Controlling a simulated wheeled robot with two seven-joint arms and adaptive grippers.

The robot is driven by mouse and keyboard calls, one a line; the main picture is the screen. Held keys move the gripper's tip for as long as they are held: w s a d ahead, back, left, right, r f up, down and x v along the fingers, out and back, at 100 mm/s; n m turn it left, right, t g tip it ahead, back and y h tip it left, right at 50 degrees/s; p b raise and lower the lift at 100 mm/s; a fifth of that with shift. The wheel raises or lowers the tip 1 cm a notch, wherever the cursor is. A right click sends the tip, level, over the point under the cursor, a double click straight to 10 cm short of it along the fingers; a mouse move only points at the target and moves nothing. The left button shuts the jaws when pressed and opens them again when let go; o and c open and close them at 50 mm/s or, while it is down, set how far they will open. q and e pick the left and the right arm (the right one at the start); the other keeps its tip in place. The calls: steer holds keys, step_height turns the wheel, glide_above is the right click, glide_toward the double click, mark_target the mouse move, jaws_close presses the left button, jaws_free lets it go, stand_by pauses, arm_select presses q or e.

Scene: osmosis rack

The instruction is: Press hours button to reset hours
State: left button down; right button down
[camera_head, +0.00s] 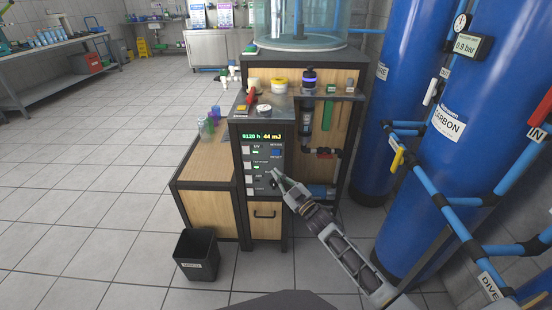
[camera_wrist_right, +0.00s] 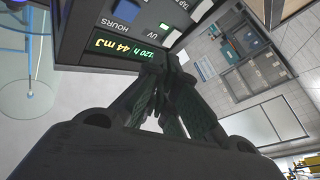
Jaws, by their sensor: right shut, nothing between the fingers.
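The dark control panel (camera_head: 262,165) is on the front of the rack. Its green-lit display (camera_head: 262,136) reads 9120 h and 44 mJ. The blue hours button (camera_head: 276,154) is at the panel's right, below the display. In the wrist view the panel is upside down, with the HOURS label (camera_wrist_right: 127,10) at the top edge and the display (camera_wrist_right: 125,48) below it. My right gripper (camera_head: 272,176) is shut and empty, its tips in front of the panel, lower than the blue button in the head view. Contact cannot be told. My left gripper is out of view.
White buttons (camera_head: 249,167) line the panel's left side. A wooden cabinet (camera_head: 207,205) stands left of the rack, with a black bin (camera_head: 196,254) in front. Blue tanks (camera_head: 450,130) and pipes crowd the right. The tiled floor at left is open.

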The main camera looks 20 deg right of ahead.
mark_target(276, 152)
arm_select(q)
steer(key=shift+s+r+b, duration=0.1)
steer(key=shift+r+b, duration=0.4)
arm_select(e)
steer(key=shift+s+a+r+n+y, duration=0.1)
steer(key=shift+a+r+n+y, duration=0.15)
steer(key=shift+r, duration=0.35)
steer(key=shift+s+a+r+n+y, duration=0.15)
steer(key=shift+a+r+n, duration=0.1)
steer(key=shift+r, duration=0.3)
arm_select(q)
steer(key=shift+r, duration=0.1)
arm_select(e)
steer(key=shift+w+d, duration=0.15)
steer(key=shift+w, duration=0.15)
